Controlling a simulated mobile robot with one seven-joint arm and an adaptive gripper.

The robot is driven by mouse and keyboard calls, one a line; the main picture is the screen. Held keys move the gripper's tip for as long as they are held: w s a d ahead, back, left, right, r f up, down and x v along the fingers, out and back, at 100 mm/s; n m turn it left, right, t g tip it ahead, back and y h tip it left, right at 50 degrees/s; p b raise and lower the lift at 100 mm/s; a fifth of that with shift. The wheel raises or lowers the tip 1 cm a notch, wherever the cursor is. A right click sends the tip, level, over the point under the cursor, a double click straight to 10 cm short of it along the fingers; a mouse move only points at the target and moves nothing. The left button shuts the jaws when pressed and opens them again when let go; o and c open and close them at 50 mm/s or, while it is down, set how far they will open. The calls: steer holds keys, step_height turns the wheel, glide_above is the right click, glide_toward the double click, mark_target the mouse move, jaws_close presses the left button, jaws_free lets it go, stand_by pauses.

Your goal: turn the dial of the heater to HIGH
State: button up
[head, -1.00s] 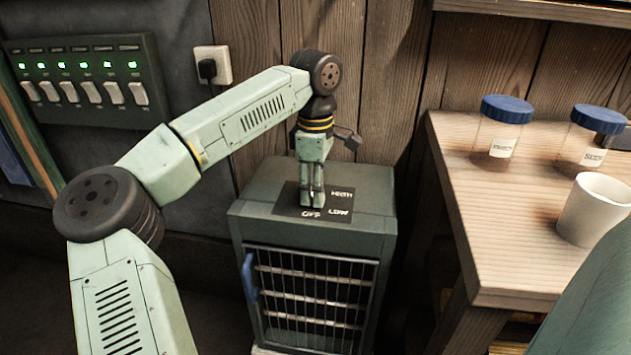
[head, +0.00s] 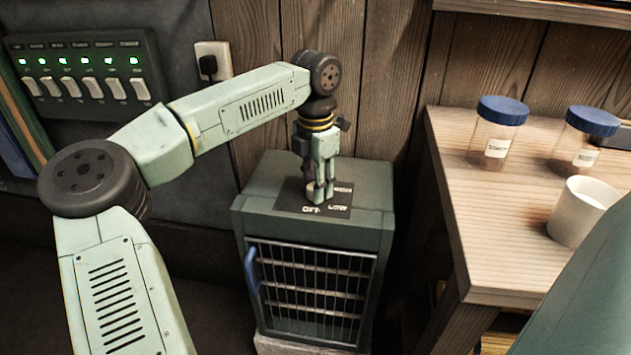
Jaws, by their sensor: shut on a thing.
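The heater (head: 310,290) is a dark green box with a barred front and a blue handle (head: 251,271) at its front left. Its top carries a dark label plate (head: 340,199) with white lettering; OFF and LOW show at the front edge, and a further word behind them is partly covered. My gripper (head: 319,192) points straight down over the plate and is shut on the dial. The dial itself is mostly hidden by the fingers, so its pointer setting cannot be read.
A wooden table (head: 480,245) stands to the right with two blue-lidded jars (head: 497,130) and a white cup (head: 580,210). A panel of lit switches (head: 90,75) and a wall socket (head: 213,60) are on the wall at left.

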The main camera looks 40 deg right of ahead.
steer(key=n, duration=0.4)
steer(key=shift+n, duration=2.9)
steer(key=o, duration=1.2)
steer(key=shift+r, duration=0.1)
step_height(320, 180, up, 12)
steer(key=shift+f, duration=0.1)
